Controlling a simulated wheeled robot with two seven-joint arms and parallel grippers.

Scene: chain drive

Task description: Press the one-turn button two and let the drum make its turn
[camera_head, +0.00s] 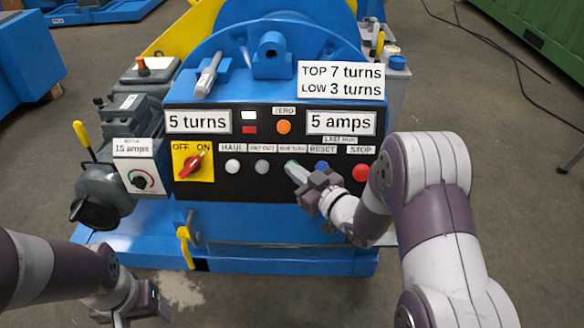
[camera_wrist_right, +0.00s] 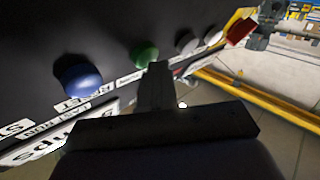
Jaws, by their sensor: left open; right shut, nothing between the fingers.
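The green button (camera_head: 290,163) sits on the black control panel under a small label that seems to read one turn. It also shows in the right wrist view (camera_wrist_right: 146,52). My right gripper (camera_head: 299,173) is shut and empty, its tips right at the green button; I cannot tell if they touch it. Its fingers show dark in the wrist view (camera_wrist_right: 158,78). The displays read 5 turns (camera_head: 198,122) and 5 amps (camera_head: 341,123). The drum's blue flange (camera_head: 225,43) stands behind the panel. My left gripper (camera_head: 148,302) is open and empty at the lower left.
Nearby are the blue reset button (camera_head: 322,165), red stop button (camera_head: 360,173), white haul button (camera_head: 232,166) and grey pay out button (camera_head: 262,167). A red switch on a yellow plate (camera_head: 192,161) points toward ON. A yellow-handled lever (camera_head: 184,235) hangs below.

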